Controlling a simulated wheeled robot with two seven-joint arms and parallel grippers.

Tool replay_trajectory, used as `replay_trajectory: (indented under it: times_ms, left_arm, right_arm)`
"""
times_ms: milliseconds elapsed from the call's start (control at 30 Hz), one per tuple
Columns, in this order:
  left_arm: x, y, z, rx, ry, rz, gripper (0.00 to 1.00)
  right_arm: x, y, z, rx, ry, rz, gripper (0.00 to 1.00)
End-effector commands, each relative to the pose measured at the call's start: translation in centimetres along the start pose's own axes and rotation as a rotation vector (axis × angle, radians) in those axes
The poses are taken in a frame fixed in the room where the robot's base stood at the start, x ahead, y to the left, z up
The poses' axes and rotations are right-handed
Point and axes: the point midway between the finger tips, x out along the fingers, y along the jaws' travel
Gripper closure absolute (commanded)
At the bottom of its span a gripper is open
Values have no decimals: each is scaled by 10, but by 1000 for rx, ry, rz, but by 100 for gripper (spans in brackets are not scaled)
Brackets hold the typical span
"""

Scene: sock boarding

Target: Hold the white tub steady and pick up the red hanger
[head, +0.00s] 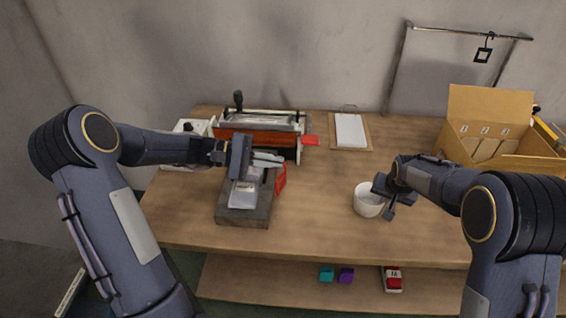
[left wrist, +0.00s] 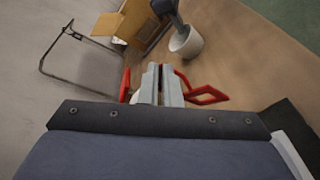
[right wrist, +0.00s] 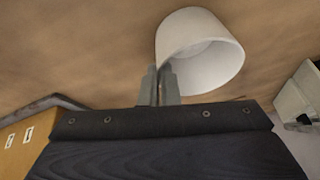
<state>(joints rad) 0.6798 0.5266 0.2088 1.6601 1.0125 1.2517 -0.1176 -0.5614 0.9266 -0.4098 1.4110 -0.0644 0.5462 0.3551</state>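The white tub (head: 366,204) stands upright on the table, right of centre. My right gripper (head: 384,203) is at its right side, and in the right wrist view the fingers (right wrist: 160,84) are close together on the wall of the tub (right wrist: 205,55). The red hanger (head: 281,179) is a small red frame just below the fingertips of my left gripper (head: 268,160). In the left wrist view its loop (left wrist: 207,95) sticks out right of the nearly closed fingers (left wrist: 161,82). The fingers appear shut on it; the gripped part is hidden.
A dark block with a grey plate (head: 243,194) lies under my left gripper. Behind it is a machine (head: 260,140) with a red tab (head: 310,141). A clipboard (head: 350,131), a cardboard box (head: 490,110) and a metal rack (head: 408,55) with a black hanger (head: 483,52) are further back. The table's middle is clear.

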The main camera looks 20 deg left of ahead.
Motion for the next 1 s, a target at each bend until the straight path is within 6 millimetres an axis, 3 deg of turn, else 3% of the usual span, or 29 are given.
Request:
replay_trajectory:
  times_ms: [267, 467, 767, 1000]
  left_arm:
    - [-1, 0, 0, 1, 4, -6, 100]
    - [-1, 0, 0, 1, 4, -5, 100]
    - [-1, 0, 0, 1, 3, -4, 100]
    - [-1, 0, 0, 1, 3, -4, 100]
  right_arm:
    - [0, 0, 0, 0, 0, 0, 100]
    - [0, 0, 0, 0, 0, 0, 72]
    - [-2, 0, 0, 0, 1, 0, 72]
    - [-37, -1, -1, 0, 4, -3, 72]
